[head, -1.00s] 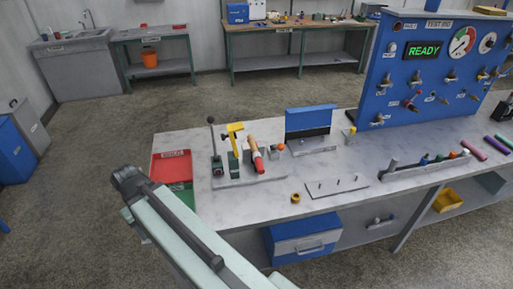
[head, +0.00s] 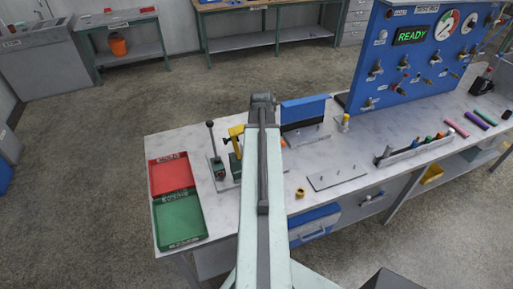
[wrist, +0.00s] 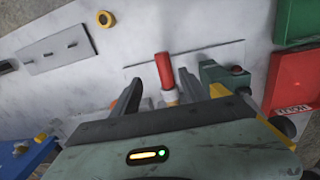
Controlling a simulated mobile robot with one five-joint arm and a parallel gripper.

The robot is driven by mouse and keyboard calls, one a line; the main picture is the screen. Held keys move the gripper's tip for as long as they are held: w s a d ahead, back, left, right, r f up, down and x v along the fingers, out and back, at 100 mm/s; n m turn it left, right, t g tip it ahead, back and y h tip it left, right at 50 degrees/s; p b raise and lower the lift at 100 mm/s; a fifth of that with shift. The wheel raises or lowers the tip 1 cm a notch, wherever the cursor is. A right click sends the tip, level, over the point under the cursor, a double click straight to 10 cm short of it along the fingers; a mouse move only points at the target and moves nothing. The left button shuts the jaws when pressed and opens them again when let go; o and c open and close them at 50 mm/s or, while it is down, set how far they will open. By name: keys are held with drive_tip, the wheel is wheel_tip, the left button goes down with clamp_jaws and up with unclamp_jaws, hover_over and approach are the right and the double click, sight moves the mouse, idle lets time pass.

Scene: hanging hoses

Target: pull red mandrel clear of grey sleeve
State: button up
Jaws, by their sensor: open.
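The red mandrel (wrist: 163,68) shows in the wrist view between and just beyond the fingers of my gripper (wrist: 160,76). The gripper is open, with one dark finger on each side of it and no clear contact. A pale section (wrist: 170,96) lies at the mandrel's near end; I cannot tell whether it is the grey sleeve. The rest of that end is hidden by the gripper body. In the head view my arm covers the mandrel and gripper.
A green clamp block with a black-knobbed lever (head: 216,150) and a yellow clamp (head: 236,133) stand close by. A red tray (head: 171,175) and green tray (head: 180,219) lie left. A blue-backed stand (head: 304,110), pegged plate (head: 337,178) and brass ring (head: 300,193) are right.

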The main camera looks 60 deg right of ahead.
drive_tip(key=f+b, duration=0.7)
drive_tip(key=f, duration=0.1)
drive_tip(key=shift+w+d+b, duration=0.1)
drive_tip(key=shift+w+b, duration=0.25)
drive_tip(key=shift+r, duration=0.1)
clamp_jaws()
